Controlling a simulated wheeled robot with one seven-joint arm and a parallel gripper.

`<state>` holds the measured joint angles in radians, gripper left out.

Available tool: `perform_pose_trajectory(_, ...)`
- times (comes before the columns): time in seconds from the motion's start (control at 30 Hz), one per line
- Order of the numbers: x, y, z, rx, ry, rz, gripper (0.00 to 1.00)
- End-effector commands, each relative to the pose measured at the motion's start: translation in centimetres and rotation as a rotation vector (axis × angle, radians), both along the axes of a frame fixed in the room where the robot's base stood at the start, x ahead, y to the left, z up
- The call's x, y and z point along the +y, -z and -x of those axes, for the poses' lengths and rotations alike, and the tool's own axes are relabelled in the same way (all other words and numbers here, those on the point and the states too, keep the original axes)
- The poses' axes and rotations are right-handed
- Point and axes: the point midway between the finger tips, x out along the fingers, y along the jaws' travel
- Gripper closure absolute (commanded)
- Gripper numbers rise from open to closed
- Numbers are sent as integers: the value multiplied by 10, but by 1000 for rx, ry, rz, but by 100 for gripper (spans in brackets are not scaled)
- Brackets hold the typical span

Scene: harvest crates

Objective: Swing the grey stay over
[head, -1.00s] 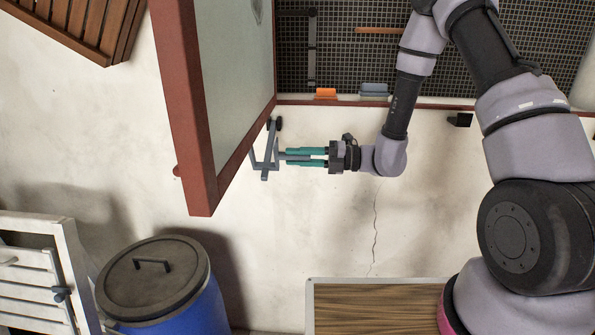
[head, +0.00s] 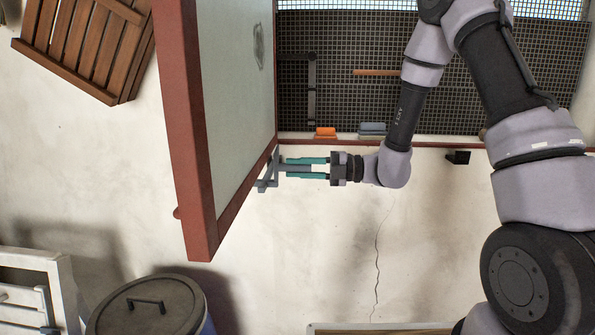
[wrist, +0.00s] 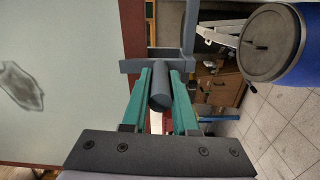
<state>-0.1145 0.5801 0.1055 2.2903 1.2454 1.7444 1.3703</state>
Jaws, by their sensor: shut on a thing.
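The grey stay (head: 266,182) is at the lower right edge of the red-framed panel (head: 200,225) in the head view, partly hidden behind the frame. My gripper (head: 292,168) has teal fingers and is shut on the stay's grey round handle, coming from the right. In the wrist view the handle (wrist: 160,90) lies between the teal fingers (wrist: 158,95), with the grey crosspiece of the stay (wrist: 152,66) just beyond them. I cannot tell whether the stay touches the panel.
A dark mesh opening (head: 340,75) with an orange block (head: 325,132) and a blue-grey block (head: 372,130) on its sill is behind. A blue barrel with a dark lid (head: 150,305) stands below left. A wooden slatted piece (head: 90,45) is at upper left.

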Motion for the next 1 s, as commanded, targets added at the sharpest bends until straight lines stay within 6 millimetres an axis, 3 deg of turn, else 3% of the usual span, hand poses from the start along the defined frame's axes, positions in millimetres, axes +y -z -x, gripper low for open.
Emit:
perform_pose_trajectory(0.23,0,-4,-3,-7,6,-8,100)
perform_pose_trajectory(0.27,0,-4,-3,-7,6,-8,61)
perform_pose_trajectory(0.3,0,-4,-3,-7,5,-7,46)
perform_pose_trajectory(0.33,0,-4,-3,-7,5,-7,43)
perform_pose_trajectory(0.7,-4,-2,-2,-4,3,-5,43)
perform_pose_trajectory(1.0,-58,-2,-1,-3,7,-4,43)
